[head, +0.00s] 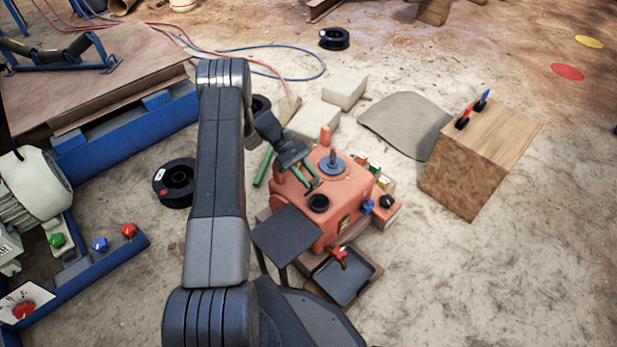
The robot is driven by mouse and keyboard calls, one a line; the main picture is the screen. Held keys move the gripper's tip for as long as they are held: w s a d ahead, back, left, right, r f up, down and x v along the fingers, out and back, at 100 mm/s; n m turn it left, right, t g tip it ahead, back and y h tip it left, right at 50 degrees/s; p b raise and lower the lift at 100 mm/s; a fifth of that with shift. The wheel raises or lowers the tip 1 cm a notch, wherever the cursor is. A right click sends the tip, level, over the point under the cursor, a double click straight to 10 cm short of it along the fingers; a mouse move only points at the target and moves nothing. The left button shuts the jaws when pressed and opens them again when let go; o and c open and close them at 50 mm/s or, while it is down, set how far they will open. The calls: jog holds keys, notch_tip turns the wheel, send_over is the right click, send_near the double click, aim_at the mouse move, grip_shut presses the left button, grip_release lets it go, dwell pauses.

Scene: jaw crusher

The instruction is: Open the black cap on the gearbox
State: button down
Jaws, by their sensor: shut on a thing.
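The orange-red gearbox (345,187) stands on the ground in the middle of the head view. The round black cap (318,204) is on its top, near the front left. It looks like a dark ring with a darker centre; whether it is open is too small to tell. My gripper (314,185) reaches in from the upper left, with its fingertips at the cap's far edge. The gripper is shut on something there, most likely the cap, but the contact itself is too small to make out.
A blue-grey disc with an upright shaft (332,163) is just behind the cap. An orange post (325,136) rises at the gearbox's back. A black tray (345,277) lies in front.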

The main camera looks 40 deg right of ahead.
jog(key=c, duration=1.1)
grip_release()
jog(key=shift+w, duration=0.1)
jog(key=p+v, duration=0.2)
jog(key=v, duration=1.1)
jog(key=shift+w, duration=0.35)
jog(key=b+x, duration=0.2)
jog(key=x, duration=1.1)
jog(key=shift+s, duration=0.45)
